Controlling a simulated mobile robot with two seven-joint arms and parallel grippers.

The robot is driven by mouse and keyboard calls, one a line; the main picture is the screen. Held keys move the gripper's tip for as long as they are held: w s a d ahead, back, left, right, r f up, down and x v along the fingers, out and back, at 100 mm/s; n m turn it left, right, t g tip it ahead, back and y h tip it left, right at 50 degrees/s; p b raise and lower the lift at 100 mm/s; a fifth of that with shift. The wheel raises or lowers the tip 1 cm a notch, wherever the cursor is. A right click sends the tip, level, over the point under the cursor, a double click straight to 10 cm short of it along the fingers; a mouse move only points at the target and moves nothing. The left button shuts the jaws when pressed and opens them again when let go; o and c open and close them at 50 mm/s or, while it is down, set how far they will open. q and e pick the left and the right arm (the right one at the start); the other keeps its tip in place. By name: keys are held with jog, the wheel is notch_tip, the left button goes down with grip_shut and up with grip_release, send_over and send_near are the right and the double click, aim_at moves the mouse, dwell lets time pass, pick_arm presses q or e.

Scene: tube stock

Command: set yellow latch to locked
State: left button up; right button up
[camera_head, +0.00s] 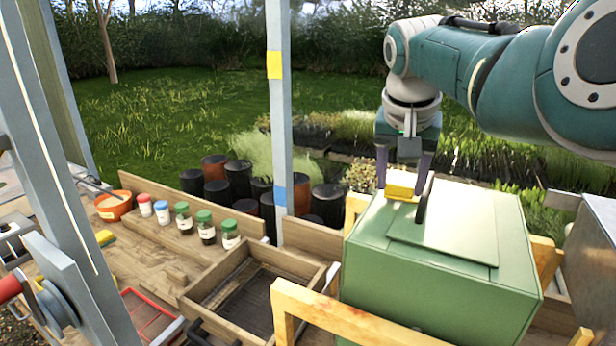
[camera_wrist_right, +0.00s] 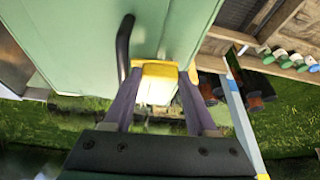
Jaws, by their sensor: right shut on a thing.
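The yellow latch (camera_head: 401,186) sits at the top edge of a green box (camera_head: 380,250). My right gripper (camera_head: 402,180) comes down from above, its two purple fingers on either side of the latch. In the right wrist view the latch (camera_wrist_right: 158,80) shows between the fingertips of my right gripper (camera_wrist_right: 160,85), which is shut on it. A black curved handle (camera_head: 424,198) stands on the box close beside the right finger. The latch's exact setting cannot be told. My left gripper is not in view.
Wooden frame pieces (camera_head: 350,320) stand around the green box. A wooden bench (camera_head: 150,235) at left holds several small jars (camera_head: 205,226), an orange bowl (camera_head: 113,206) and a sieve tray (camera_head: 258,290). A grey post (camera_head: 279,120) rises left of the box.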

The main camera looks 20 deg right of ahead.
jog(key=shift+m+b, duration=0.45)
jog(key=shift+m, duration=0.25)
jog(key=o, duration=1.1)
